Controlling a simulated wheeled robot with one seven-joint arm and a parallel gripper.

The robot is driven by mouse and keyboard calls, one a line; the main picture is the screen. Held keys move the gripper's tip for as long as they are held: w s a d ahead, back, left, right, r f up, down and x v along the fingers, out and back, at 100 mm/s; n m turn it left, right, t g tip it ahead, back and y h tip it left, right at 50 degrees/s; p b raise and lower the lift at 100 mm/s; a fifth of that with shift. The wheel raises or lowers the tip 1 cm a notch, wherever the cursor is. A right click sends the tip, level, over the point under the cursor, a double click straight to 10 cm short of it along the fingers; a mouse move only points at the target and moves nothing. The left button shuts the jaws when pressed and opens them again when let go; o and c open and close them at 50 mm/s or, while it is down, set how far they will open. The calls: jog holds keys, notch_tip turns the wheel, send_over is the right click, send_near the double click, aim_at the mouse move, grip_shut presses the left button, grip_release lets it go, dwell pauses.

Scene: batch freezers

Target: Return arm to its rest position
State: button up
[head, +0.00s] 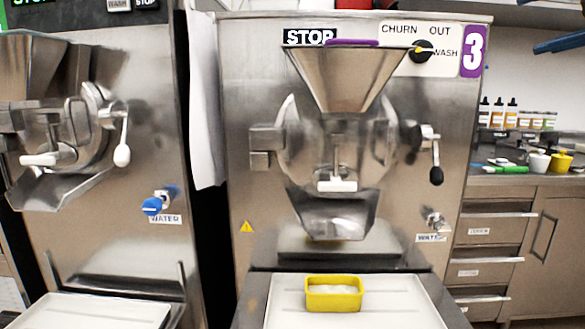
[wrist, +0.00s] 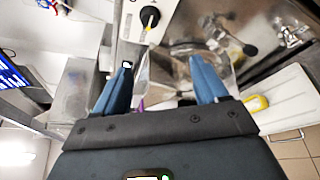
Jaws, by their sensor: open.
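My gripper (wrist: 158,63) shows in the wrist view with its two blue fingers spread wide and nothing between them. In the head view my gripper (head: 527,25) is at the upper right edge, with two blue fingers pointing left. It is apart from the batch freezer marked 3 (head: 235,130). The rest of my arm is out of the head view.
A yellow container with white contents (head: 333,308) stands on a white tray (head: 400,300) below the freezer's spout (head: 335,215). A second freezer (head: 140,230) stands at left. A counter (head: 530,180) with bottles (head: 498,112) and a yellow cup (head: 561,162) is at right.

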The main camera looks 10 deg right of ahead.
jog(key=w+a+f+m+t+p, duration=0.1)
jog(key=a+f+m, duration=0.35)
jog(key=f, duration=0.45)
jog(key=w+a+f+m+t+p, duration=0.1)
jog(key=a+f+m+p, duration=0.1)
jog(key=a+f+m, duration=0.5)
jog(key=w+a+f+m+t+p, duration=0.1)
jog(key=f+m, duration=0.4)
jog(key=f, duration=0.6)
jog(key=s+a+f+m+g+h+p, duration=0.1)
jog(key=s+a+f+m+h+p, duration=0.15)
jog(key=s+a+f+m, duration=0.6)
jog(key=s+a+f+g+p, duration=0.1)
jog(key=s+a+f, duration=0.2)
jog(key=s, duration=1.3)
jog(key=s+a+f+g+y+p, duration=0.1)
jog(key=s+a+f+g, duration=0.1)
jog(key=s, duration=1.4)
jog(key=shift+s+a+f+n, duration=0.2)
jog(key=shift+a+f+n, duration=0.2)
jog(key=shift+f, duration=0.05)
